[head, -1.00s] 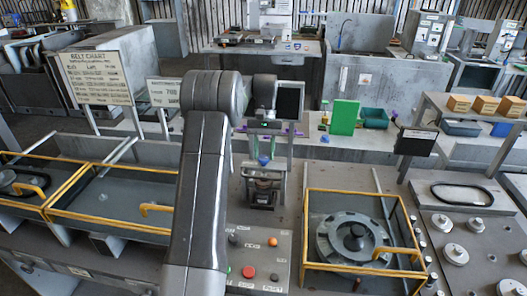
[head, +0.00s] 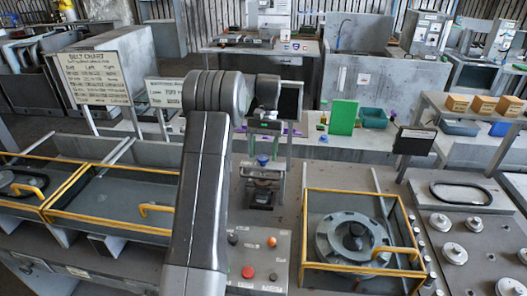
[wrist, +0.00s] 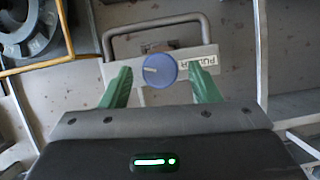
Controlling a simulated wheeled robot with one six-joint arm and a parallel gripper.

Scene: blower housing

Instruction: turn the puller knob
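The puller knob (wrist: 160,70) is a round blue disc with a pale pointer mark, on a light plate (wrist: 207,60) whose lettering is partly covered. It also shows as a small blue shape in the head view (head: 262,161). My gripper (wrist: 156,69) is open, with one green finger on each side of the knob in the wrist view and a gap on both sides. In the head view my gripper (head: 265,136) appears above the knob, so the fingers look apart from it. My wrist hides part of the fingers there.
A grey handle bar (wrist: 150,33) arches behind the knob plate. A yellow-railed tray (head: 307,230) with a round housing (head: 330,235) stands to the right. A panel with a red button (head: 248,272) lies in front. A dark screen (head: 290,103) stands just behind my gripper.

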